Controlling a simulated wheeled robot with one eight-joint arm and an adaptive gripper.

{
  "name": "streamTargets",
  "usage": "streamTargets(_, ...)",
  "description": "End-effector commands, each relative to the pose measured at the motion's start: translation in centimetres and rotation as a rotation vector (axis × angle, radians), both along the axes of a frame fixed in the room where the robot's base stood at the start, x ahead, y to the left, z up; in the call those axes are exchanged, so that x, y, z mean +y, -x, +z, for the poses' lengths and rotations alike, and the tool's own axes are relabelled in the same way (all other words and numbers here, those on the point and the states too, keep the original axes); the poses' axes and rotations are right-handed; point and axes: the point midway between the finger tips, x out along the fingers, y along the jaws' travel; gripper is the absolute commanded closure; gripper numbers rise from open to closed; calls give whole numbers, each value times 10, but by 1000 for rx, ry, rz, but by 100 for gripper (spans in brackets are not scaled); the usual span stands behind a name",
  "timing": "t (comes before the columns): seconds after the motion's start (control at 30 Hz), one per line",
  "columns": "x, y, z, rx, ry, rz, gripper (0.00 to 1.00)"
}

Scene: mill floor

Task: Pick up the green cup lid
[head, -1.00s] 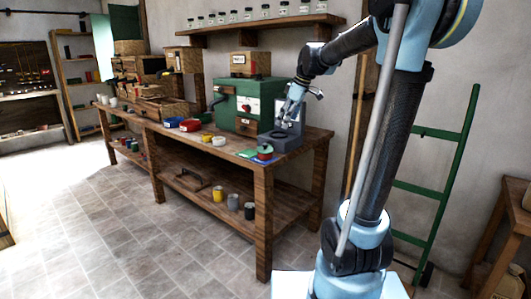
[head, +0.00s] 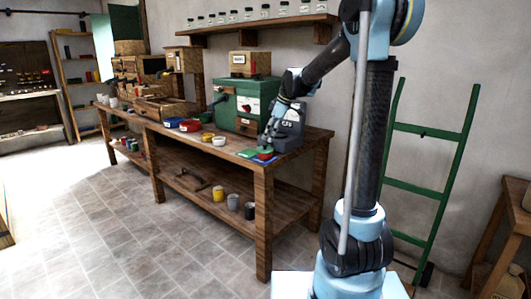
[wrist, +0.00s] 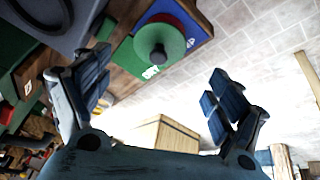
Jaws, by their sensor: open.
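The green cup lid (wrist: 160,42) is a round disc with a dark knob in its middle. It sits on a red cup or base (wrist: 187,20), whose rim shows under it, near the bench corner. In the head view the lid (head: 265,151) is small and partly covered by my gripper (head: 270,139), which is just above it. In the wrist view my gripper (wrist: 160,92) has its two fingers wide apart with nothing between them. The lid lies beyond the fingertips, roughly midway between them, and does not touch them.
A blue mat (wrist: 202,34) and a green mat (wrist: 124,62) lie under and beside the lid. A grey machine (head: 288,133) stands close behind my gripper, with a green chest (head: 238,103) to its left. Bowls (head: 219,141) stand further left on the wooden bench (head: 232,164).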

Motion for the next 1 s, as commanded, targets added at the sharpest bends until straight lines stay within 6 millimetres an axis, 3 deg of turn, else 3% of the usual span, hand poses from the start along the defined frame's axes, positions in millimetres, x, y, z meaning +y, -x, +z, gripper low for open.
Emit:
streamTargets(0.37,9,-6,-28,0,0,-1,13)
streamTargets(0.63,18,-13,-61,0,-1,0,13)
streamTargets(1.0,20,-14,-69,0,0,-1,15)
